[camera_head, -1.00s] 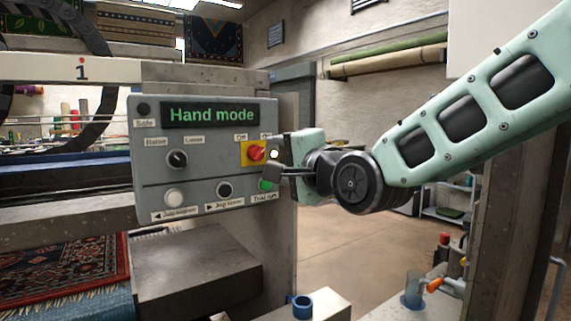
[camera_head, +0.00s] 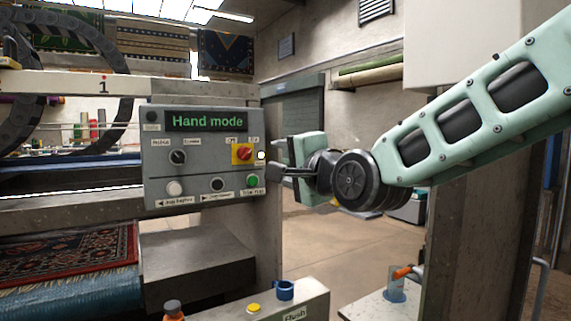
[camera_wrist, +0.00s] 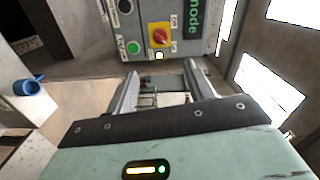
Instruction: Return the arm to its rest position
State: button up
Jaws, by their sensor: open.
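My gripper (camera_head: 277,162) is at the right side of the control panel (camera_head: 205,130) in the head view, with a gap between its fingertips and the panel's edge. In the wrist view my gripper (camera_wrist: 163,84) shows two fingers apart with nothing between them. The panel's display (camera_head: 207,120) reads "Hand mode". The red rotary switch on its yellow plate (camera_head: 243,154) and the green button (camera_head: 252,181) are in clear view. My pale green arm stretches in from the upper right.
A patterned rug (camera_head: 65,250) lies at the lower left under the machine. A blue cup-like ring (camera_head: 284,290) and a yellow button (camera_head: 254,309) sit on a ledge marked "Flush". A grey post (camera_head: 465,215) stands on the right. Open floor (camera_head: 320,245) lies beyond the panel.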

jog(key=s+d+f+n+g+h+p, duration=0.25)
jog(key=s+f+n+g, duration=0.2)
jog(key=s+f, duration=0.3)
jog(key=s+d+f+n+g+h+p, duration=0.2)
jog(key=s+d+f+n+g+p, duration=0.15)
jog(key=s+f+n, duration=0.35)
jog(key=s+d+f+n+g+h+p, duration=0.1)
jog(key=s+d+f+n+g+h, duration=0.1)
jog(key=s+d, duration=0.4)
jog(key=s+d+f+n+g+h+p, duration=0.1)
jog(key=s+d+f+n+g+h, duration=0.2)
jog(key=s, duration=0.9)
jog(key=d+g, duration=0.2)
jog(key=shift+d, duration=0.35)
jog(key=shift+n, duration=0.25)
